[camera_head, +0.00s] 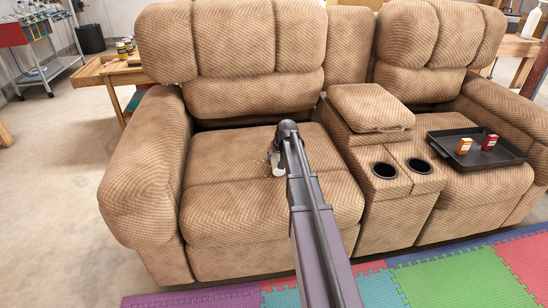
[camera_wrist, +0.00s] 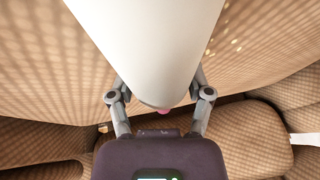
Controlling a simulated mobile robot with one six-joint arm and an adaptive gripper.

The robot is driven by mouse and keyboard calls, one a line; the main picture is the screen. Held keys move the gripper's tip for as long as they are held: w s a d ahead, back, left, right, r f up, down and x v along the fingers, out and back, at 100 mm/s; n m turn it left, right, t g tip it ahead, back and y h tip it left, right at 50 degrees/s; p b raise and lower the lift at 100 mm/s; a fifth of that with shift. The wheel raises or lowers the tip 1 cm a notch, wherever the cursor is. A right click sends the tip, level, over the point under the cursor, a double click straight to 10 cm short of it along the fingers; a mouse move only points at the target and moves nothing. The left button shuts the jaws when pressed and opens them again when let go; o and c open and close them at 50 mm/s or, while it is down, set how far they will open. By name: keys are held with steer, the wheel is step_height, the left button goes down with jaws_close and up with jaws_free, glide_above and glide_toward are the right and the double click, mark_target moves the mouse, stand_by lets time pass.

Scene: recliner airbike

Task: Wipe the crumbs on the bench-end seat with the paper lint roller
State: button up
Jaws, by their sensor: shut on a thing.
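The paper lint roller (camera_wrist: 150,40) is a large white cylinder in the wrist view, with a small pink spot at its near end. My gripper (camera_wrist: 160,88) is shut on it, one finger on each side. In the head view, the roller (camera_head: 277,170) shows as a small white piece at the end of my arm, low over the left tan recliner seat (camera_head: 225,208). I cannot tell whether it touches the seat. Small specks that look like crumbs (camera_head: 268,163) lie beside the roller. My arm hides part of the seat.
A console with two cup holders (camera_head: 384,170) stands right of the seat. A black tray (camera_head: 490,157) with small orange (camera_head: 464,146) and red (camera_head: 490,142) boxes lies on the right seat. The left armrest (camera_head: 148,180) and backrest (camera_head: 250,95) border the seat.

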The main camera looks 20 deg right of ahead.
steer(key=shift+s, duration=0.1)
steer(key=shift+s+f, duration=0.1)
steer(key=shift+s, duration=0.6)
steer(key=o, duration=0.9)
steer(key=shift+w+r, duration=0.1)
steer(key=shift+r, duration=0.15)
steer(key=shift+c, duration=0.3)
